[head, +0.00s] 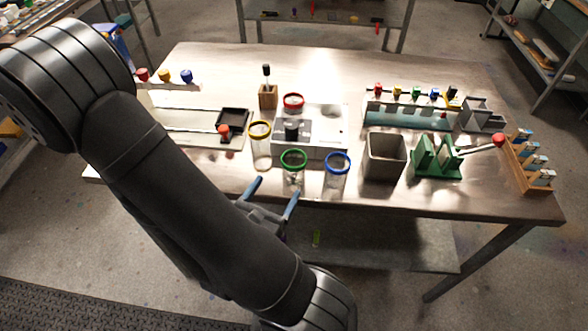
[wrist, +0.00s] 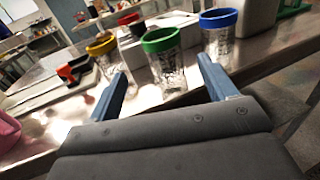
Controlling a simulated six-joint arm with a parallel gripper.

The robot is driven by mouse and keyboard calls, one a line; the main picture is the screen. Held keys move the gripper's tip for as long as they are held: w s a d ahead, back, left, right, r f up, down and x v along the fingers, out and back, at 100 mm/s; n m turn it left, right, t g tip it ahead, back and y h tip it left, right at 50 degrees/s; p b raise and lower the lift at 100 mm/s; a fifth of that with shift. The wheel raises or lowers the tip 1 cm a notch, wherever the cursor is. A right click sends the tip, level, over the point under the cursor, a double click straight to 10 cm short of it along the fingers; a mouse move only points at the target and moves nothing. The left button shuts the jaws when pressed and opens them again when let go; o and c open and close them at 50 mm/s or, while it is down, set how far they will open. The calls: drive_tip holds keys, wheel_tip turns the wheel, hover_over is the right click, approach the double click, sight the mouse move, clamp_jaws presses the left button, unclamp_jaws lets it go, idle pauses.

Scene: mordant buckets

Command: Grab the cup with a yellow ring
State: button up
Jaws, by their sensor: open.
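The cup with a yellow ring (head: 261,146) is a clear glass standing upright near the table's front edge in the head view. It also shows in the wrist view (wrist: 103,48), behind the left finger. A green-ringed cup (head: 293,168) stands to its right and a blue-ringed cup (head: 337,172) farther right. In the wrist view the green-ringed cup (wrist: 164,58) is between the finger directions, and the blue-ringed cup (wrist: 219,40) is at right. My gripper (head: 273,190) is open and empty, with blue fingers, just in front of the cups at the table edge.
A grey machine (head: 325,125) with a red-ringed cup (head: 293,102) stands behind the cups. A grey square bucket (head: 385,158) and a green stand (head: 437,158) are to the right. A flat tray with a black dish (head: 232,119) lies left. The front left tabletop is fairly clear.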

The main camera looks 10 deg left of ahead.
sight(298, 154)
drive_tip(key=shift+x, duration=5.9)
drive_tip(key=shift+d, duration=0.1)
drive_tip(key=c, duration=1.1)
drive_tip(key=shift+r, duration=0.2)
wheel_tip(298, 154, up, 10)
drive_tip(key=shift+f, duration=0.2)
